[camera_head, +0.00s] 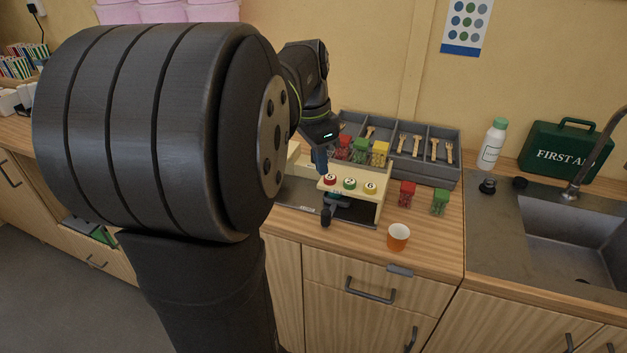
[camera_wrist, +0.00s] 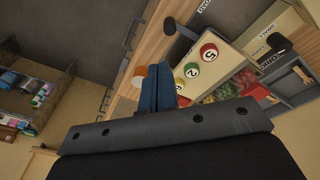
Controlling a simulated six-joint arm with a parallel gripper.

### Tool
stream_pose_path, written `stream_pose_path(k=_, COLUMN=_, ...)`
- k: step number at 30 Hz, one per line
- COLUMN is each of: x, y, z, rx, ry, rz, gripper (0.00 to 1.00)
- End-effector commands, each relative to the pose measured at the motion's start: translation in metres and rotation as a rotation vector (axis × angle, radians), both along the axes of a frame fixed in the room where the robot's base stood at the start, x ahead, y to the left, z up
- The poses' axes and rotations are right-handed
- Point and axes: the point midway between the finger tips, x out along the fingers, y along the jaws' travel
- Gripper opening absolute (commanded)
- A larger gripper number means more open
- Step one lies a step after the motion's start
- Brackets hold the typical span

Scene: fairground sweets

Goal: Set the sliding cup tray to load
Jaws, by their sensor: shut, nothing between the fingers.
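A cream dispenser (camera_head: 376,209) with red, green and yellow numbered discs stands on the wooden counter. Below it is the grey sliding cup tray (camera_head: 345,212), its black knob handle (camera_head: 326,217) at the front. The handle also shows in the wrist view (camera_wrist: 169,26), near the top. Small labels lie by the tray; I cannot read them surely. My gripper (camera_head: 321,161) has blue fingers, shut and empty, beside the red disc's end of the dispenser and behind the handle. The fingers (camera_wrist: 163,88) are apart from the handle in the wrist view. My arm hides the counter's left part.
An orange cup (camera_head: 398,237) stands near the counter's front edge. Red (camera_head: 407,194) and green (camera_head: 440,201) bear figures stand right of the dispenser. A grey divided box (camera_head: 455,160) with wooden forks is behind. A sink (camera_head: 570,230), bottle (camera_head: 492,146) and first-aid case (camera_head: 562,150) are at right.

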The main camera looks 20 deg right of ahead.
Motion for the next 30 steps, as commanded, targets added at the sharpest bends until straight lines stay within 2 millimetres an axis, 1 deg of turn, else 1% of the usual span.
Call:
stream_pose_path(k=1, x=-0.003, y=-0.011, z=-0.007, rx=0.031, ry=-0.005, rz=-0.048, gripper=0.00)
stream_pose_path(k=9, x=-0.025, y=-0.075, z=-0.038, rx=0.243, ry=-0.096, rz=-0.356, gripper=0.00)
stream_pose_path(k=12, x=-0.032, y=-0.093, z=-0.045, rx=0.298, ry=-0.129, rz=-0.440, gripper=0.00)
stream_pose_path(k=15, x=-0.036, y=-0.103, z=-0.049, rx=0.333, ry=-0.152, rz=-0.491, gripper=0.00)
stream_pose_path(k=20, x=-0.037, y=-0.107, z=-0.057, rx=0.350, ry=-0.161, rz=-0.513, gripper=0.00)
stream_pose_path(k=23, x=-0.035, y=-0.103, z=-0.069, rx=0.350, ry=-0.159, rz=-0.511, gripper=0.00)
stream_pose_path(k=26, x=-0.033, y=-0.098, z=-0.088, rx=0.351, ry=-0.157, rz=-0.510, gripper=0.00)
stream_pose_path(k=30, x=-0.029, y=-0.092, z=-0.118, rx=0.350, ry=-0.157, rz=-0.510, gripper=0.00)
